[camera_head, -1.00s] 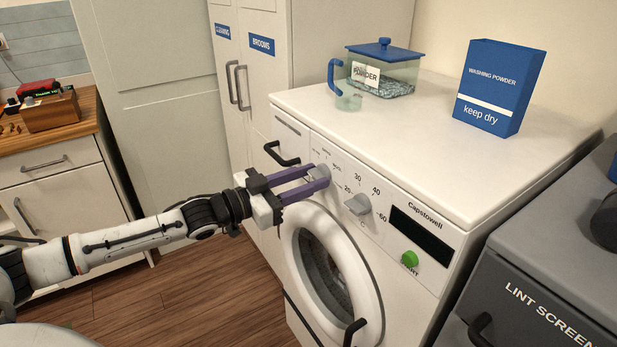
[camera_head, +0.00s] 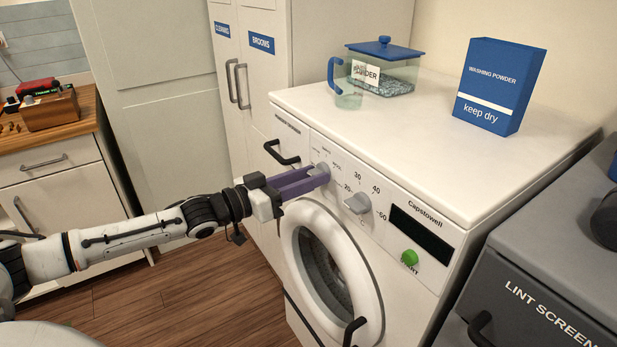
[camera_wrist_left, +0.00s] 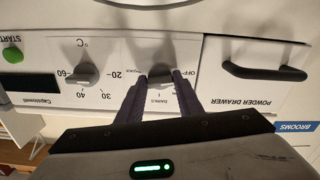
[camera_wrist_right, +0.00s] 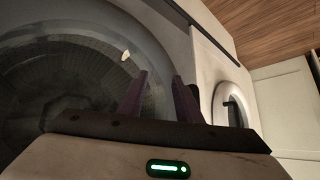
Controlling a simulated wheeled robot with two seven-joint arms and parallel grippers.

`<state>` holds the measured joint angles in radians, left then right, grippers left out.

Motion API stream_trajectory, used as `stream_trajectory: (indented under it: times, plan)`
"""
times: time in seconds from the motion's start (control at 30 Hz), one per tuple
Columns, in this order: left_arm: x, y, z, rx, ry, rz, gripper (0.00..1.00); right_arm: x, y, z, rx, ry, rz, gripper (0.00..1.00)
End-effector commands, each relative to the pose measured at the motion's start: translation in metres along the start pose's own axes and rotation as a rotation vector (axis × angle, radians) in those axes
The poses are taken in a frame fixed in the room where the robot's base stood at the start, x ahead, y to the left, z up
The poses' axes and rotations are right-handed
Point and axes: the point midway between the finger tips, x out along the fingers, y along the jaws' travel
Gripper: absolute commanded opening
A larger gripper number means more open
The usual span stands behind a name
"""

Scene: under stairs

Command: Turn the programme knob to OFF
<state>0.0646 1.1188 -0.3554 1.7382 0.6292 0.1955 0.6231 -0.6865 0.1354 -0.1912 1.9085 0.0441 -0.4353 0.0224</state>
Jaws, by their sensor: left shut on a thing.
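The programme knob (camera_head: 321,170) is a small grey knob on the white washing machine's front panel, left of the temperature knob (camera_head: 357,203). My left gripper (camera_head: 318,175) is shut on it, its purple fingers on either side. In the left wrist view, which is upside down, the programme knob (camera_wrist_left: 160,78) sits between the fingertips. The OFF label (camera_wrist_left: 180,83) shows beside it, and DARKS is printed close by. The fingers partly hide the other labels, and I cannot tell exactly where the knob points. My right gripper (camera_wrist_right: 160,85) is open and empty before a round glass door.
The powder drawer handle (camera_head: 281,153) is just left of the knob. A green start button (camera_head: 409,258) is at the panel's right. A blue-lidded powder tub (camera_head: 398,76), a cup (camera_head: 347,95) and a washing powder box (camera_head: 500,85) stand on top. A grey machine (camera_head: 540,290) stands at right.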

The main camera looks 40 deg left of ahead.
Motion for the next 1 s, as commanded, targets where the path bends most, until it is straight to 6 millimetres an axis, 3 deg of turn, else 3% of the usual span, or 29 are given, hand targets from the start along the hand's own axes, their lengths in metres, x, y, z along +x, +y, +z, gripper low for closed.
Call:
stream_trajectory:
  times: [0.1,0.13,0.23,0.63,1.0]
  plan:
    - [0.0,0.0,0.001,-0.005,-0.002,0.0,0.1,0.0,0.0,0.0,0.0,-0.001,0.0,0.31]
    - [0.0,0.0,0.001,-0.005,-0.002,0.0,0.38,0.0,0.0,0.0,0.0,-0.001,0.0,0.31]
    - [0.0,0.0,0.001,-0.004,-0.002,0.0,0.52,0.0,0.0,0.0,0.0,-0.001,0.0,0.31]
    - [-0.004,0.0,0.001,-0.002,-0.002,-0.001,0.52,0.0,0.001,0.001,0.0,-0.001,0.001,0.31]
    - [-0.042,0.0,0.003,-0.004,-0.007,-0.002,0.52,0.001,0.001,0.001,0.0,-0.001,0.001,0.31]
